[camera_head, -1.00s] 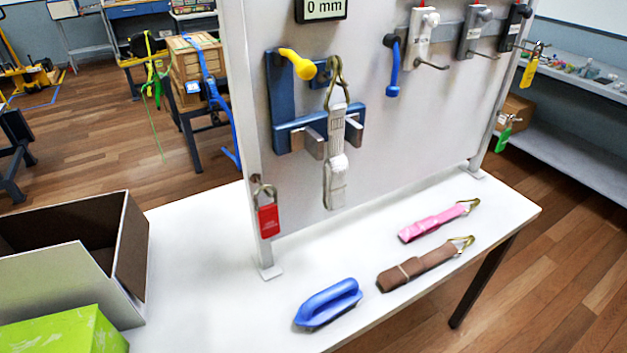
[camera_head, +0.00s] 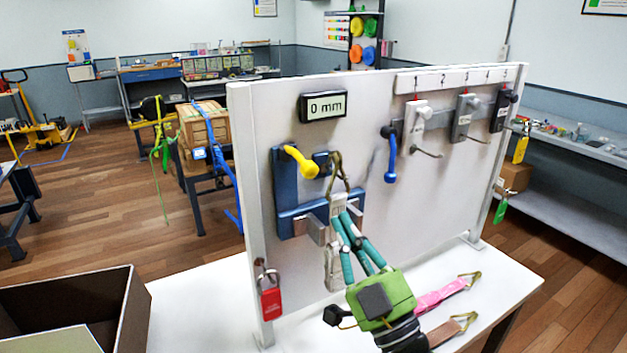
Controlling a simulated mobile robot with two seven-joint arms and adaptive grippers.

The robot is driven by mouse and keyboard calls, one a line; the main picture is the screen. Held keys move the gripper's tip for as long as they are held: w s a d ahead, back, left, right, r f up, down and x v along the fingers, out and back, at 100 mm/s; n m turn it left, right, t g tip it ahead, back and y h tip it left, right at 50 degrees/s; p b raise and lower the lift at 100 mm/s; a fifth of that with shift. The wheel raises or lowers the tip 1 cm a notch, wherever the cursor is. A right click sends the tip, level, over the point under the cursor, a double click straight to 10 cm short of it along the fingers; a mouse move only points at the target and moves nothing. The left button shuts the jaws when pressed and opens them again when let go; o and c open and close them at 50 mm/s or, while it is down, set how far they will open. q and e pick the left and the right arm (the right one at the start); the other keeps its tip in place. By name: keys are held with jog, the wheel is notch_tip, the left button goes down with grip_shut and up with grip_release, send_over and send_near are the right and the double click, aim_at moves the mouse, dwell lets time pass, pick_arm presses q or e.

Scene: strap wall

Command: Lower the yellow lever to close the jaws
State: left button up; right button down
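The yellow lever (camera_head: 302,162) has a rounded knob and sticks out from the top of a blue clamp frame (camera_head: 284,185) on the white panel. Two grey jaw blocks (camera_head: 316,229) sit at the frame's lower part. A pale strap (camera_head: 333,268) hangs from a brass hook (camera_head: 340,172) and passes down between the jaws. My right gripper (camera_head: 347,222), green with teal fingers, reaches up from below. Its fingertips are at the strap, below and right of the lever, and hide part of it. Whether they grip the strap is unclear. My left gripper is not in view.
A display (camera_head: 324,106) above the lever reads 0 mm. A blue lever (camera_head: 391,160) hangs to the right. A red padlock (camera_head: 270,297) hangs at the panel's left edge.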

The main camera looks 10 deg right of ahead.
jog(key=s+r+n+y, duration=0.1)
jog(key=r+n+y, duration=0.1)
jog(key=r+y, duration=0.1)
jog(key=s+a+r+y, duration=0.1)
jog(key=r, duration=0.1)
jog(key=shift+s+a+r+n+t, duration=0.1)
jog(key=shift+s+n+t, duration=0.2)
jog(key=shift+n+t, duration=0.1)
notch_tip(320, 180, up, 7)
jog(key=p, duration=0.6)
send_over(314, 168)
jog(key=s, duration=0.3)
jog(key=f, duration=0.2)
jog(key=w+f+p, duration=0.1)
jog(key=f, duration=0.1)
jog(key=shift+w+a, duration=0.15)
